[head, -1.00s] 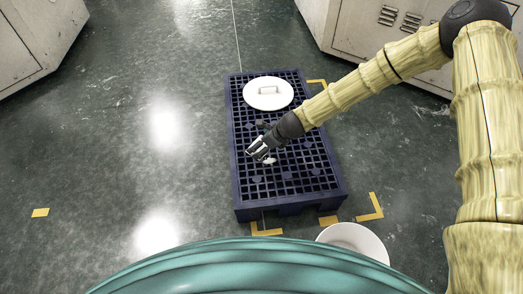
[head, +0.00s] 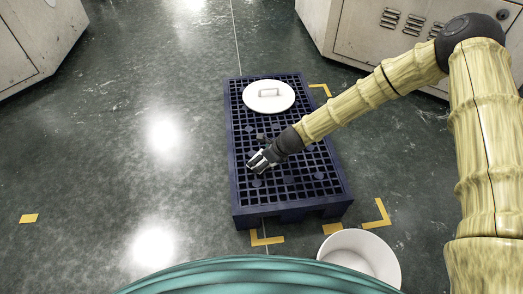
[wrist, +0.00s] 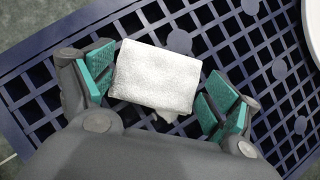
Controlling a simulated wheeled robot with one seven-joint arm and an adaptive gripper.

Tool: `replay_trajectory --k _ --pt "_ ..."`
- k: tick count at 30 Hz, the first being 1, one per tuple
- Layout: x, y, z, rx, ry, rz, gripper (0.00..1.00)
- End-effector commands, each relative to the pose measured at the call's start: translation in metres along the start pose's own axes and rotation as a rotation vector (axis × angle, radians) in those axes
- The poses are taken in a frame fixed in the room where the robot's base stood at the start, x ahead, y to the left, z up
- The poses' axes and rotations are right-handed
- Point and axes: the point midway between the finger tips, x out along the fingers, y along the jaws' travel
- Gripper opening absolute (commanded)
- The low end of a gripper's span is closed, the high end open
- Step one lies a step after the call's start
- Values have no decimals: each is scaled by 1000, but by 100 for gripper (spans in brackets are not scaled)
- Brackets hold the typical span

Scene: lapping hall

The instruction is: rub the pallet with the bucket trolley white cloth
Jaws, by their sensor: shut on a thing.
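The dark blue grid pallet (head: 240,190) lies on the floor in the middle of the head view; its grid also fills much of the wrist view (wrist: 235,45). My gripper (head: 258,163) is low over the near left part of the pallet. In the wrist view the white cloth (wrist: 157,76) sits between the teal finger pads of my gripper (wrist: 158,92), which is shut on it. The cloth looks like a flat folded pad with a small loose end below. In the head view the cloth is mostly hidden by the fingers. I cannot tell whether it touches the grid.
A white round lid with a handle (head: 269,97) lies on the far part of the pallet. A white bucket (head: 375,262) stands on the floor near the pallet's near right corner. Grey cabinets (head: 365,45) stand at the back. The floor to the left is clear.

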Motion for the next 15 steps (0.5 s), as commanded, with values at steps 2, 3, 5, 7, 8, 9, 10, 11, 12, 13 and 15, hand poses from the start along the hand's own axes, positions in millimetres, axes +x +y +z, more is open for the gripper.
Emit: replay_trajectory --k 2,3,5,7,8,9,10,11,12,13,15 --pt "13 0 -9 1 1 0 69" --pt "12 -2 -10 2 0 -1 69" --pt "7 -6 -12 0 0 -1 67" --pt "8 -8 -16 -3 1 2 66" --pt "8 -8 -17 -5 0 3 66" --pt "6 -10 -18 -7 0 5 66" --pt "6 -11 -20 -8 0 6 66" --pt "4 -12 -21 -9 0 6 66" --pt "4 -14 -23 -10 0 6 66" --pt "2 -15 -25 -10 0 6 66" --pt "0 -19 -28 -11 0 6 66"
